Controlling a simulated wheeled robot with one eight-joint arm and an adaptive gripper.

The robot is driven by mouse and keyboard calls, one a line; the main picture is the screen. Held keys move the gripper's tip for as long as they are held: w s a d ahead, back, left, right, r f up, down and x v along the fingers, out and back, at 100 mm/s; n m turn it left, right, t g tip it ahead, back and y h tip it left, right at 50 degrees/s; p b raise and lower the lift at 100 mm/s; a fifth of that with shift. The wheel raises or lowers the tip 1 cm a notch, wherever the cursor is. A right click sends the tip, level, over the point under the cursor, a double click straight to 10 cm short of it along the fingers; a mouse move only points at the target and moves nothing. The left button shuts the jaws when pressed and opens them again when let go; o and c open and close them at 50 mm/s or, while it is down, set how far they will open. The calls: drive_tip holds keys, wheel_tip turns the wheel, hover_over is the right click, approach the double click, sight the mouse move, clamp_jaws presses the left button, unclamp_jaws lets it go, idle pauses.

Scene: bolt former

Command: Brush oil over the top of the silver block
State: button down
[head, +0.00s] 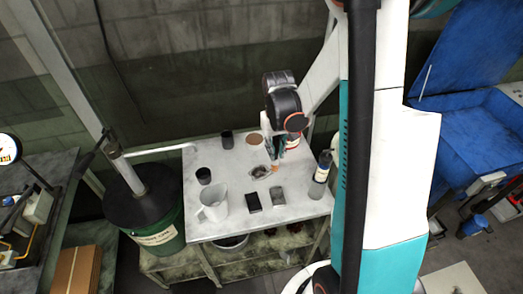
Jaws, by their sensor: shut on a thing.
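A grey block (278,195), which looks like the silver block, lies on the grey worktable to the right of a black block (252,202). My gripper (276,158) is over the table behind the grey block and apart from it. It is shut on a small thin thing with an orange-tan end (275,168), which looks like the brush. Its handle is mostly hidden by the gripper. A small round dish (259,172) sits just left of the tip; I cannot tell whether the tip touches it or what it holds.
A red-labelled container (293,141) is behind my gripper. A green drum (160,238) stands left.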

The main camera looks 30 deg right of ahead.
sight(276, 157)
drive_tip(key=shift+d+r, duration=0.15)
drive_tip(key=shift+d, duration=0.1)
drive_tip(key=shift+f+b, duration=1.55)
drive_tip(key=shift+f, duration=0.85)
